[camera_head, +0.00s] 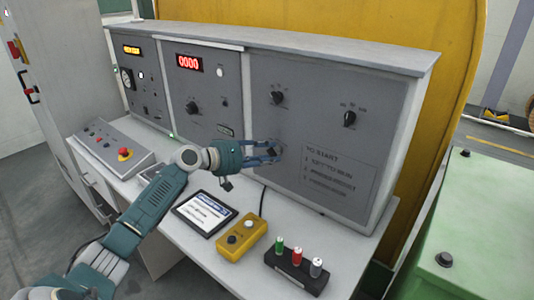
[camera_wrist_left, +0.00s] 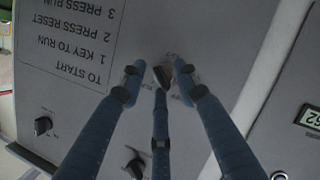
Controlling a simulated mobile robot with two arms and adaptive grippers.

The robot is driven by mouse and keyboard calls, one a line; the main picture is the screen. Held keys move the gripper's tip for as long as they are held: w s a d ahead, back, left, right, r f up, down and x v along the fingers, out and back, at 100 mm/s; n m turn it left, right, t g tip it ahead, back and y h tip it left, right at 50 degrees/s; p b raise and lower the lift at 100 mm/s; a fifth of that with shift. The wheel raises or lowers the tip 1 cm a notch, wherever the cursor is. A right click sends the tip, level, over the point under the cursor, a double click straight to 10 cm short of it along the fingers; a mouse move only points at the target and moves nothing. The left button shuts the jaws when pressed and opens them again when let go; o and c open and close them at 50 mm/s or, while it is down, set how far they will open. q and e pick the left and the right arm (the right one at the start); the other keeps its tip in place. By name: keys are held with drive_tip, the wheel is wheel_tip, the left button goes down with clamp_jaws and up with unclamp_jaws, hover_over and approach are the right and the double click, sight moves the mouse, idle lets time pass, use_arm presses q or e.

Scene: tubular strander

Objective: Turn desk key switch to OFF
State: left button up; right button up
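The desk key switch (camera_wrist_left: 162,75) is a small dark piece on the grey panel, with tiny labels around it that I cannot read fully. In the wrist view it sits between the spread fingertips of my left gripper (camera_wrist_left: 159,77), with gaps visible on both sides. I cannot tell whether any finger touches it or which label it points to. In the head view my left gripper (camera_head: 272,152) reaches the right-hand panel (camera_head: 320,125), left of the printed start steps, and hides the switch. My right gripper is not in view.
Black rotary knobs (camera_head: 278,98) (camera_head: 349,119) sit higher on this panel. On the desk below are a tablet (camera_head: 206,212), a yellow button box (camera_head: 242,237) and a dark block with coloured cylinders (camera_head: 297,270). A sloped console (camera_head: 112,150) with a red button stands left.

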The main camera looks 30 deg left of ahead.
use_arm(q)
drive_tip(key=shift+w+r, duration=0.1)
drive_tip(key=v, duration=1.2)
idle(0.4)
